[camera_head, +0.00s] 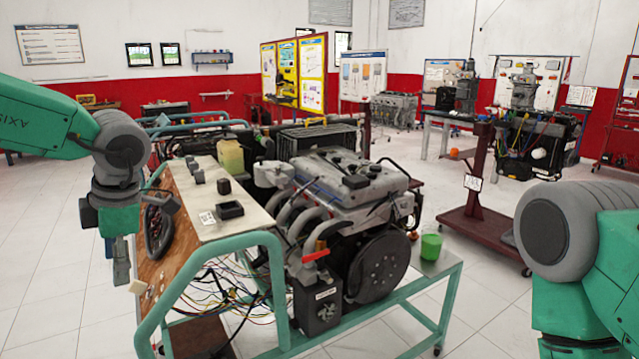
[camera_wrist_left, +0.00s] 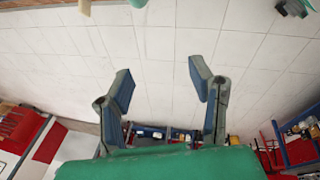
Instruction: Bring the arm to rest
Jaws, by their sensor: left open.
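My left arm comes in from the left in the head view, and its gripper (camera_head: 120,262) hangs fingers down beside the left end of the engine trainer's wooden panel. In the left wrist view the left gripper (camera_wrist_left: 160,90) shows two fingers spread wide with nothing between them, only white floor tiles behind. My right arm shows at the lower right of the head view, but its gripper is out of the picture.
The engine trainer (camera_head: 345,195) on its green frame (camera_head: 275,275) stands close in front. A green cup (camera_head: 431,246) stands on its right side. Loose wires hang under the panel (camera_head: 235,210). A dark red stand (camera_head: 482,225) is further right. Tiled floor is free at the left.

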